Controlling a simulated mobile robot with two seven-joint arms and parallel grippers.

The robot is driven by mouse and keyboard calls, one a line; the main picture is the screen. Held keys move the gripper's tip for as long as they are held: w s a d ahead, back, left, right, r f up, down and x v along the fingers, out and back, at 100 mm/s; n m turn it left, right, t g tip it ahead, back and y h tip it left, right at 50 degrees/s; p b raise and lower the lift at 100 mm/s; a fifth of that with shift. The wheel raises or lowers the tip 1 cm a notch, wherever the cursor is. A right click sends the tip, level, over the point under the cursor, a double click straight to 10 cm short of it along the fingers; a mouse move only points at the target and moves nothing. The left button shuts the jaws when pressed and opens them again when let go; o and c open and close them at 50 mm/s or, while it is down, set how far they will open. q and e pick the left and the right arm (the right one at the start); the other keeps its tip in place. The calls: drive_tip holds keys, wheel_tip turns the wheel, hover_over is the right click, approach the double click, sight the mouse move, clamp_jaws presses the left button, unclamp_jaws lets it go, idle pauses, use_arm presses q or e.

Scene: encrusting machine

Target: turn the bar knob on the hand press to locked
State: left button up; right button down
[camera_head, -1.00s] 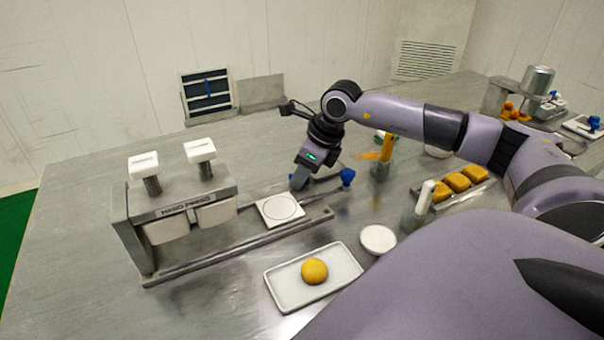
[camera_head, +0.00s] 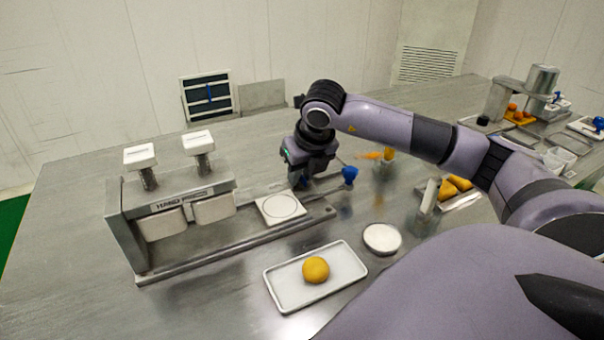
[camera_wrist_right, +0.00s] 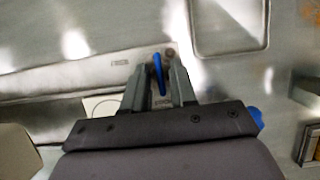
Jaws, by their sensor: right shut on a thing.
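The hand press (camera_head: 125,225) is a grey metal frame at the left of the head view, with two white-topped plungers. Its rail runs right, under a white plate with a circle (camera_head: 270,220). My right gripper (camera_head: 304,183) points down at the rail, just beyond this plate. In the right wrist view, the blue bar knob (camera_wrist_right: 159,72) stands between the two fingers of my right gripper (camera_wrist_right: 160,80), which is shut on it. The bar lies nearly upright in that picture. Small lettering beside it is unreadable. In the head view the gripper hides the knob. My left gripper is out of view.
A blue round knob (camera_head: 349,175) is just right of the gripper. A white tray (camera_head: 283,295) with a yellow ball (camera_head: 316,269) and a white dish (camera_head: 382,238) are in front. More yellow pieces (camera_head: 457,185) lie on a tray at right.

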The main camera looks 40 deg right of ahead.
drive_tip(key=shift+m, duration=0.3)
drive_tip(key=c, duration=1)
unclamp_jaws()
drive_tip(key=shift+o, duration=0.2)
drive_tip(key=shift+r, duration=0.15)
drive_tip(key=v, duration=0.6)
drive_tip(key=shift+s+r, duration=0.2)
drive_tip(key=shift+r, duration=0.2)
drive_tip(key=shift+a, duration=0.15)
drive_tip(key=shift+r, duration=0.1)
